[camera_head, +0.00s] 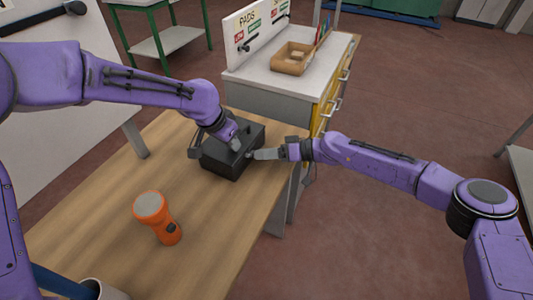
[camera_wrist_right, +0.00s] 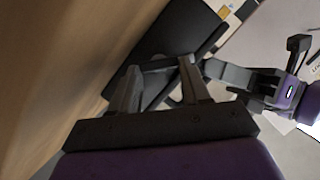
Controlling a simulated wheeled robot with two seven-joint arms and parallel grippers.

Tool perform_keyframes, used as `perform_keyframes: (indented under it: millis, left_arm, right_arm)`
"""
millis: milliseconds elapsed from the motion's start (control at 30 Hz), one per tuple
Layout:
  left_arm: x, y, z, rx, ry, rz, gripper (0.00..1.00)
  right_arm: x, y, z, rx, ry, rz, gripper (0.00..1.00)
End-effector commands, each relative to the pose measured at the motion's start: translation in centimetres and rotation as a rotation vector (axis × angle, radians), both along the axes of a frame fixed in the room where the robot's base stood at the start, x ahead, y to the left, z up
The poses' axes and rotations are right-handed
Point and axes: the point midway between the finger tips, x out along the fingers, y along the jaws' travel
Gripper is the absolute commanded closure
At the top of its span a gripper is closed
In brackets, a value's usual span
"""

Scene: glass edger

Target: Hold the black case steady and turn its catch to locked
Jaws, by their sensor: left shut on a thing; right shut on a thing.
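A black case (camera_head: 232,168) sits on the wooden table near its far right edge; it also shows in the right wrist view (camera_wrist_right: 178,35). My left gripper (camera_head: 226,143) comes down over the case from the left and is shut on it. My right gripper (camera_head: 252,155) reaches in from the right and meets the side of the case. In the right wrist view its two fingers (camera_wrist_right: 160,78) stand around a dark part at the case, which I take to be the catch. The fingers largely hide the catch, and its position cannot be told.
A cup (camera_head: 103,290) is at the near left edge. Behind the case is a cabinet (camera_head: 270,98) with a cardboard box (camera_head: 290,62) and a PADS board (camera_head: 250,35).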

Motion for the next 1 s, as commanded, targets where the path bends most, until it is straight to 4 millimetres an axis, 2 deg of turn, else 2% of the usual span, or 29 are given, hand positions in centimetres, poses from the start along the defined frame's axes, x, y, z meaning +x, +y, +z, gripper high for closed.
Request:
perform_keyframes:
  millis: [400, 967, 1000]
  left_arm:
    - [-0.03, 0.22, -0.09, 0.005, 0.002, -0.001, 1.00]
    - [0.02, 0.25, -0.07, 0.005, 0.000, 0.001, 1.00]
    - [0.02, 0.25, -0.07, 0.005, 0.000, 0.001, 1.00]
  right_arm:
    - [0.35, -0.31, -0.41, 0.065, 0.181, -0.003, 0.84]
    - [0.31, -0.29, -0.45, 0.076, 0.208, -0.001, 0.84]
    - [0.31, -0.29, -0.45, 0.076, 0.208, -0.001, 0.47]
